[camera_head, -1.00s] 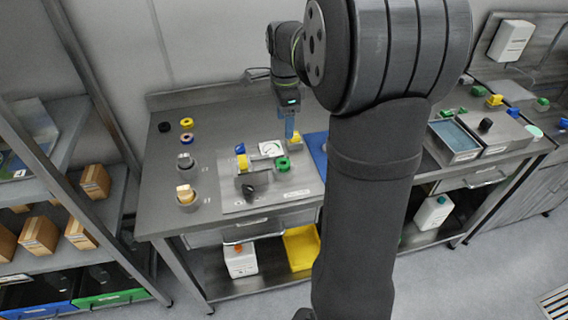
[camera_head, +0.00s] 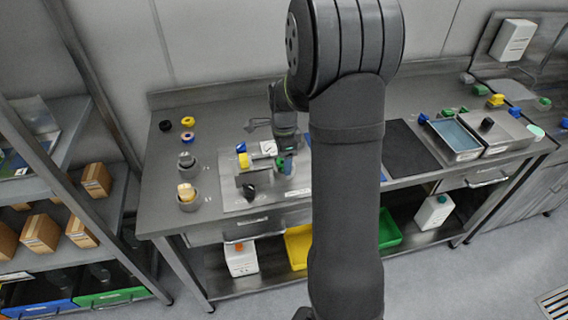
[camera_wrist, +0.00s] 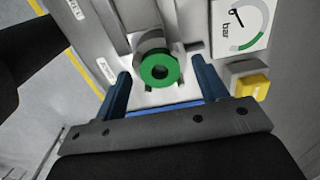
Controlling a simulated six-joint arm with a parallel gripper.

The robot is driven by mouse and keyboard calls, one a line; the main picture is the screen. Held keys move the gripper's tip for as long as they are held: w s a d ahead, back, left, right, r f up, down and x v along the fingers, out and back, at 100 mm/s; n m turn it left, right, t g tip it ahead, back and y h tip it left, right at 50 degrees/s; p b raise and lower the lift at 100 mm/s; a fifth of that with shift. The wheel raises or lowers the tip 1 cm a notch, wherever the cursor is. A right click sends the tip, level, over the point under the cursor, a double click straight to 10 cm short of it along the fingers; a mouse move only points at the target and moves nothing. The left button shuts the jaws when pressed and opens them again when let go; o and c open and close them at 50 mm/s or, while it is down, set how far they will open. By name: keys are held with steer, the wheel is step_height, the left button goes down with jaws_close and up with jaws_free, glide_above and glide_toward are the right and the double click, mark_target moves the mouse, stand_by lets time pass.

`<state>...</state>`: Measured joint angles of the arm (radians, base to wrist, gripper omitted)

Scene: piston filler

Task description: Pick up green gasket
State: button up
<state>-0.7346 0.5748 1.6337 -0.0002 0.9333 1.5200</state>
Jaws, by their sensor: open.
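The green gasket (camera_wrist: 160,69) is a flat ring with a dark centre hole. In the wrist view it sits against a grey metal fitting on the machine panel. My gripper (camera_wrist: 161,76) is open, with its two blue fingers on either side of the gasket; a gap shows between each finger and the ring. In the head view my gripper (camera_head: 286,162) is over the right part of the machine plate, and the gasket shows only as a small bit of green there, mostly hidden by the fingers.
A pressure gauge (camera_wrist: 241,22) and a yellow-capped part (camera_wrist: 250,86) are close to the right finger. In the head view, a black lever knob (camera_head: 249,190) and yellow-blue part (camera_head: 243,157) are left of my gripper. Loose rings (camera_head: 188,122) lie at the table's left.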

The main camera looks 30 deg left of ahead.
steer(key=shift+f, duration=0.1)
steer(key=c, duration=1)
steer(key=shift+c, duration=0.3)
